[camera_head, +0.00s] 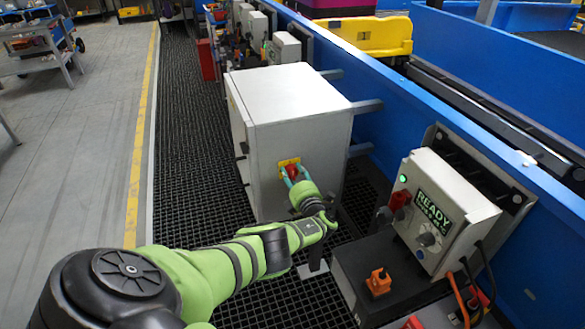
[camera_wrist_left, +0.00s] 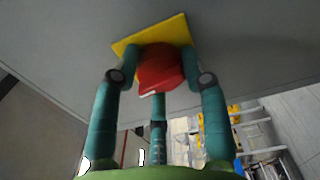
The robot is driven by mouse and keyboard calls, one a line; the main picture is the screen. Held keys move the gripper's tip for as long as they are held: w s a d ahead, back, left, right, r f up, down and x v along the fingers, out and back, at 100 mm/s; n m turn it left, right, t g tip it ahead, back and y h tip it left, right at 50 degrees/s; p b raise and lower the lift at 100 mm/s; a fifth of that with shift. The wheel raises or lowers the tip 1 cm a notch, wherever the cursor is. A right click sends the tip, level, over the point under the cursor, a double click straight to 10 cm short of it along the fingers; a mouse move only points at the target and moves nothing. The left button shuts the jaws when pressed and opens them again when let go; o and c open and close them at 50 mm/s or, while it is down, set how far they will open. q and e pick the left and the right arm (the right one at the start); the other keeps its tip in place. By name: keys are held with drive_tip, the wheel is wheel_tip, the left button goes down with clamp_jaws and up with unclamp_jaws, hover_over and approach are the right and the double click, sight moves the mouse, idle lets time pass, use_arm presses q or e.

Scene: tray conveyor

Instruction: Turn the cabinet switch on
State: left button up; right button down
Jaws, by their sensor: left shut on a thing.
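The grey-white cabinet (camera_head: 300,125) stands in the middle of the head view. Its switch is a red knob (camera_head: 292,171) on a yellow plate (camera_head: 288,162) on the side facing me. In the left wrist view the red knob (camera_wrist_left: 160,68) and the yellow plate (camera_wrist_left: 178,32) show close up. My left gripper (camera_head: 294,178) is at the switch, its teal fingers (camera_wrist_left: 158,85) shut around the red knob. The plate looks tilted in the wrist view; I cannot tell the switch's setting. My right gripper is in neither view.
A control box with a green "READY" display (camera_head: 437,212) stands to the right, by the blue conveyor wall (camera_head: 400,95). A black box with an orange switch (camera_head: 378,281) is in front of it. Black grating floor (camera_head: 190,150) lies left of the cabinet and is clear.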

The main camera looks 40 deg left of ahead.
use_arm(q)
drive_tip(key=shift+w+d+r+m, duration=0.3)
drive_tip(key=shift+w+m, duration=0.1)
drive_tip(key=shift+m, duration=0.2)
idle(1.3)
drive_tip(key=o, duration=1.1)
drive_tip(key=shift+f, duration=0.1)
drive_tip(key=shift+o, duration=0.2)
drive_tip(key=shift+w+f, duration=0.1)
drive_tip(key=shift+f, duration=0.05)
drive_tip(key=shift+a, duration=0.1)
drive_tip(key=shift+s, duration=0.3)
